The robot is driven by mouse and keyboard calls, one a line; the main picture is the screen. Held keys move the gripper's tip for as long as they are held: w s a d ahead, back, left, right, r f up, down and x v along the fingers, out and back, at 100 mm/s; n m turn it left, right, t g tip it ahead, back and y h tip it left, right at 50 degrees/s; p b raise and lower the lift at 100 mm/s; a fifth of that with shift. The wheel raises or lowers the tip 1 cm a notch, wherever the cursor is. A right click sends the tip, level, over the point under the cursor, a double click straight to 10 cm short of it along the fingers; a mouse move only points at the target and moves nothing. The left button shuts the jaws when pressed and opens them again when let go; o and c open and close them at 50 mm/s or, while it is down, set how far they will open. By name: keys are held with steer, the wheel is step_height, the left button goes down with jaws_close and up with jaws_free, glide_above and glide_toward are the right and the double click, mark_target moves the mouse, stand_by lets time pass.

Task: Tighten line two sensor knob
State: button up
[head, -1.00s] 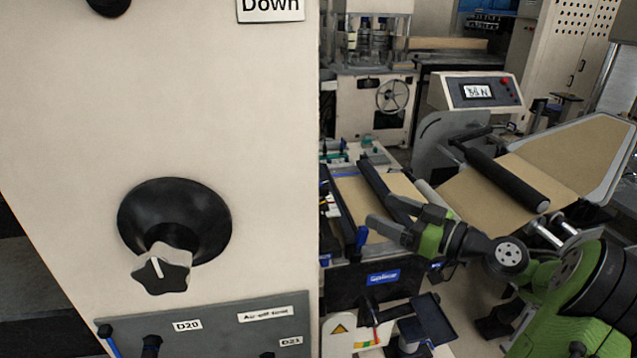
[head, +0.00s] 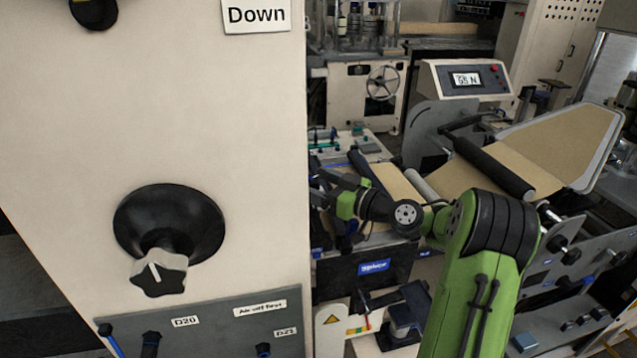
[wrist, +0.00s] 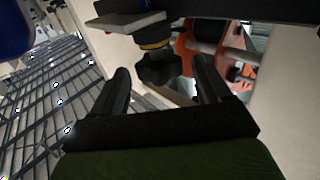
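A black lobed knob (wrist: 158,67) with a yellow-ringed collar shows in the wrist view, under a flat grey plate (wrist: 125,20). My gripper (wrist: 162,72) is open, with one finger to each side of the knob in the picture. I cannot tell whether the fingertips reach it; no contact is clear. In the head view my gripper (head: 328,187) is beside the cream cabinet's right edge, its tips partly hidden there. That black knob cannot be made out in the head view. No label in view names line two.
The cream cabinet (head: 150,110) fills the left of the head view. It carries a grey star knob (head: 160,272) with a white mark, below a black cone. A kraft web (head: 545,150) and black roller (head: 495,167) lie right of my arm. Orange parts (wrist: 205,45) stand behind the knob.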

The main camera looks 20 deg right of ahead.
steer(key=c, duration=1)
steer(key=shift+o, duration=0.2)
steer(key=shift+a+f+m+h+b, duration=0.15)
steer(key=shift+m+h+b, duration=0.2)
steer(key=shift+b, duration=0.3)
steer(key=shift+s+a+f+m+t+h+b, duration=0.1)
steer(key=shift+m+t+h+b, duration=0.5)
steer(key=shift+h+b, duration=0.4)
steer(key=shift+a+m+t+h+b, duration=0.2)
steer(key=shift+m+h+b, duration=0.15)
steer(key=shift+h+b, duration=0.2)
steer(key=shift+a+m+t+h+b, duration=0.1)
steer(key=shift+m+t+h+b, duration=0.1)
steer(key=shift+m+h+b, duration=0.3)
steer(key=m+h, duration=0.1)
steer(key=h, duration=0.2)
steer(key=shift+a+r+m+p, duration=0.2)
steer(key=shift+r+m+p, duration=0.1)
steer(key=shift+r+m, duration=0.1)
steer(key=shift+m+h+p, duration=1)
steer(key=shift+h+p, duration=0.05)
steer(key=shift+h, duration=0.95)
